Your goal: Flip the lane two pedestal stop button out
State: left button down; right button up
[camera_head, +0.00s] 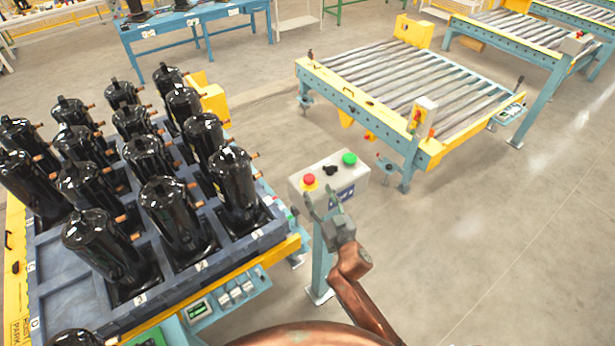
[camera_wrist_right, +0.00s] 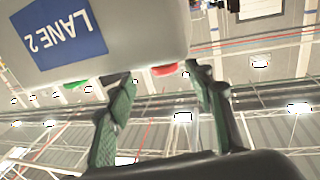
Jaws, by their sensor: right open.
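The lane two pedestal is a grey control box (camera_head: 346,182) on a blue-green post. On its top are a red stop button (camera_head: 310,181) on a yellow base, a black switch (camera_head: 331,170) and a green button (camera_head: 349,158). My right gripper (camera_head: 321,194) is open and empty at the box's near side, close to the red button. In the right wrist view the box's blue LANE 2 label (camera_wrist_right: 58,35) appears upside down. The red button (camera_wrist_right: 166,69) shows between the fingertips (camera_wrist_right: 160,72); contact cannot be told. My left gripper is out of view.
A pallet (camera_head: 75,255) with several black compressors with copper stubs stands left of the pedestal. A roller conveyor (camera_head: 400,80) with yellow edges stands behind to the right. A blue table (camera_head: 190,22) is at the back. The floor at right is clear.

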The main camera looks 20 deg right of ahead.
aim_at(309, 180)
jog(key=w, duration=0.3)
jog(key=w+a+p, duration=0.1)
jog(key=w, duration=0.2)
jog(key=shift+w+a, duration=0.25)
jog(key=shift+w, duration=0.55)
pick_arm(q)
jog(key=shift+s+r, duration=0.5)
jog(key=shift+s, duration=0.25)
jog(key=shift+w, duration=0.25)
pick_arm(e)
jog(key=shift+c, duration=0.3)
jog(key=shift+c, duration=0.9)
grip_shut()
